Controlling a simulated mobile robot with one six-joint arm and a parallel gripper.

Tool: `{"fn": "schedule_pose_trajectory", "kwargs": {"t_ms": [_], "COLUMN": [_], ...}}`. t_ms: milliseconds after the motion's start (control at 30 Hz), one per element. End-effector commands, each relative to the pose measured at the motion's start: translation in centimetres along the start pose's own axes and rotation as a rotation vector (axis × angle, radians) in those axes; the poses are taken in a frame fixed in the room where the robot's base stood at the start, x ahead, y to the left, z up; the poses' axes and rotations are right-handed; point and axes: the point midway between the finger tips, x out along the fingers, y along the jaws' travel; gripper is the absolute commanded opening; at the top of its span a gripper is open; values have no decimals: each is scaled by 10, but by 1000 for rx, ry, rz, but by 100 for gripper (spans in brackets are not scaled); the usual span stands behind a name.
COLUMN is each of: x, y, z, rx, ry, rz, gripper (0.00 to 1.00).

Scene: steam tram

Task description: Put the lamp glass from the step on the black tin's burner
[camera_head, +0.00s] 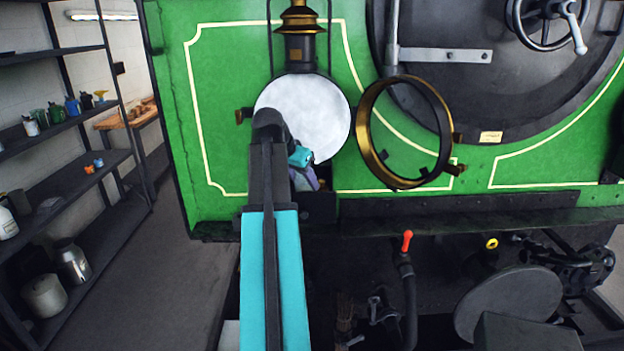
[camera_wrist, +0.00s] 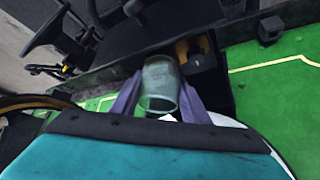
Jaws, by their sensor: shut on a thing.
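My gripper (camera_wrist: 160,82) is shut on the lamp glass (camera_wrist: 160,88), a clear greenish tube between its two purple fingers in the wrist view. In the head view my gripper (camera_head: 309,181) shows only in part, low in front of the lamp's white round face; my arm hides the glass there. A dark boxy thing (camera_wrist: 204,68) with a brass-coloured part shows just beyond the glass in the wrist view. I cannot tell whether it is the black tin with its burner, or whether the glass touches it.
The lamp's brass-rimmed ring door (camera_head: 365,130) stands open to the right, close to my gripper. The lamp's chimney (camera_head: 300,50) rises above. A dark ledge (camera_head: 450,222) runs along the green tram front. A red-tipped lever (camera_head: 407,242) stands below. Shelves (camera_head: 75,131) stand at the left.

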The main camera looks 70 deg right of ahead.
Motion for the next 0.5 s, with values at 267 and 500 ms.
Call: {"fn": "schedule_pose_trajectory", "kwargs": {"t_ms": [267, 500], "x": [4, 5], "y": [0, 0], "z": [3, 3], "rx": [0, 0], "ry": [0, 0], "rz": [0, 0], "gripper": [19, 19]}}
